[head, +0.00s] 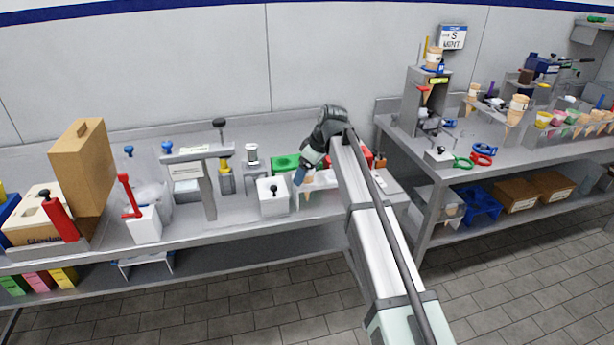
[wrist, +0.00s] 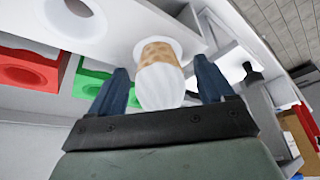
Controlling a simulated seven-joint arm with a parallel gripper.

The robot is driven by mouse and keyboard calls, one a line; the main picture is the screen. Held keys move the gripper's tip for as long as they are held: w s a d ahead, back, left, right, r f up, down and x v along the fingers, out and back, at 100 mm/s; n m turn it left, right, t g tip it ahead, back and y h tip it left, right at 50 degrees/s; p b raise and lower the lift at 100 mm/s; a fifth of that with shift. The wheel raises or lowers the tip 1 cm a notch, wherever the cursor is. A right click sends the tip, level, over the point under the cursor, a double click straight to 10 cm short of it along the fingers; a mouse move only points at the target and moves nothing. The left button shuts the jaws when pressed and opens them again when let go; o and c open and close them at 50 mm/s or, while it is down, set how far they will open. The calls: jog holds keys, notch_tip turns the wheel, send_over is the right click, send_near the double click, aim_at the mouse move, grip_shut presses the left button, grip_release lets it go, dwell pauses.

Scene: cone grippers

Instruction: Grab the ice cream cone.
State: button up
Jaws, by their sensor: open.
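An ice cream cone with a white top and a tan waffle body (wrist: 160,85) shows in the middle of the wrist view. Its lower end meets a white holder plate (wrist: 120,20). My gripper (wrist: 160,70) is open, with one dark blue finger on each side of the cone. I see gaps between the fingers and the cone. In the head view my gripper (head: 304,174) is low over the left table, and a small tan part of the cone (head: 309,181) shows beside it. My gripper and arm hide much of the rest there.
A green block (head: 286,162) and a white box (head: 272,195) stand close to my gripper. Red and green holed blocks also show at left in the wrist view. A grey T-shaped stand (head: 208,190) is further left. More cones (head: 517,108) stand on the right table.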

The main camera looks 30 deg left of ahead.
jog(key=c, duration=0.8)
